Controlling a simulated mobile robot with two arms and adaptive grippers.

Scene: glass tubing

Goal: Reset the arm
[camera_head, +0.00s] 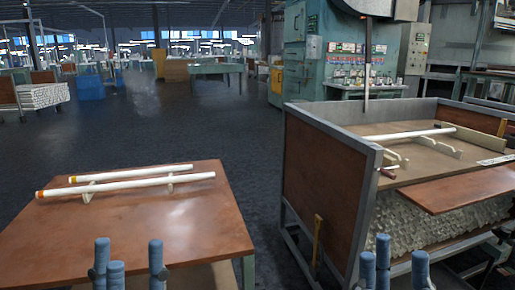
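Two white glass tubes lie side by side on small pale supports on the brown table at the left. The rear tube (130,173) and the front tube (125,184) both have orange left ends. A third white tube (410,134) rests on pale supports (440,147) in the large bin at the right. My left gripper (131,250) is at the bottom edge, before the table, its blue fingers upright, spread and empty. My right gripper (397,252) is at the bottom edge before the bin, also upright, spread and empty. Both arms are hidden below the frame.
The brown table (150,230) stands left. The grey-framed bin (325,185) with brown panels stands right, holding a board (460,188) above crumpled filling. Dark open floor (240,150) lies between and behind them. A green machine (300,60) stands at the back.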

